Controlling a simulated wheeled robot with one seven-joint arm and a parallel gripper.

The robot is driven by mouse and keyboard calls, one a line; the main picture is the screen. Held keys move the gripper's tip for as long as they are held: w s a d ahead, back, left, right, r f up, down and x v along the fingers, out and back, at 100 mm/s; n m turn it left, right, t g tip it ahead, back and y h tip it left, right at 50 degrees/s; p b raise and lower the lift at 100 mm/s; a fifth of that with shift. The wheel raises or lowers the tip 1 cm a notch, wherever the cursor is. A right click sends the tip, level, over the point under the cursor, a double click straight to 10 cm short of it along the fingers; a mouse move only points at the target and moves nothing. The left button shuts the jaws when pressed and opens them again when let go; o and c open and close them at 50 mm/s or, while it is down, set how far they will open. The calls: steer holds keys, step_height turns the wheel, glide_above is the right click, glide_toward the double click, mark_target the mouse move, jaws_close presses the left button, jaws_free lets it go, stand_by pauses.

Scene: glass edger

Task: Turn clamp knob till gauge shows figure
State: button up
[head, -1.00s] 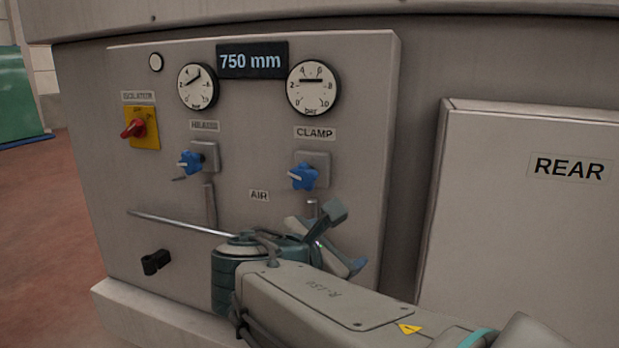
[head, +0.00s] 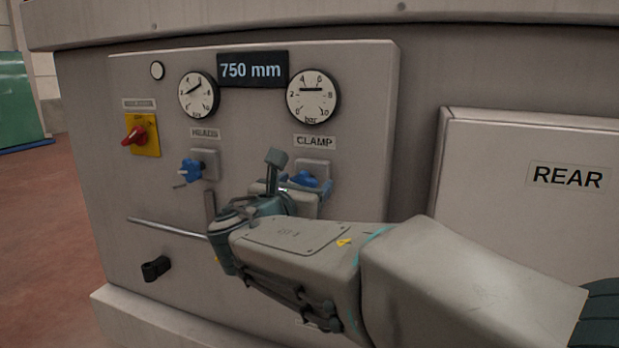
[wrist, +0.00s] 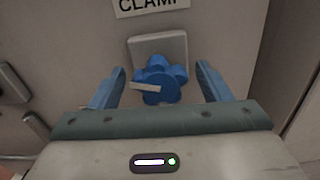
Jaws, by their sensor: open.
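The blue clamp knob (head: 308,180) sits on a grey square plate under the CLAMP label (head: 314,142). In the wrist view the knob (wrist: 160,82) is lobed, with a pale pointer bar pointing left. My gripper (wrist: 160,90) is open, one blue finger on each side of the knob, with visible gaps; I cannot tell whether the tips reach its depth. In the head view my gripper (head: 292,187) covers the knob's lower left part. The clamp gauge (head: 313,96) is a round white dial above the label; its dark needle lies roughly level, towards the left. The dial numbers are small.
A second blue knob (head: 190,171) and second gauge (head: 198,94) are on the left. A 750 mm sign (head: 252,69) hangs between the gauges. A red-yellow switch (head: 141,136), a thin rod (head: 165,227) and a black handle (head: 156,268) also stand on the panel.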

mark_target(309, 180)
steer(key=shift+x, duration=1.4)
steer(key=c, duration=1)
steer(key=shift+w+d, duration=0.1)
steer(key=shift+f, duration=0.1)
steer(key=shift+m+b, duration=0.3)
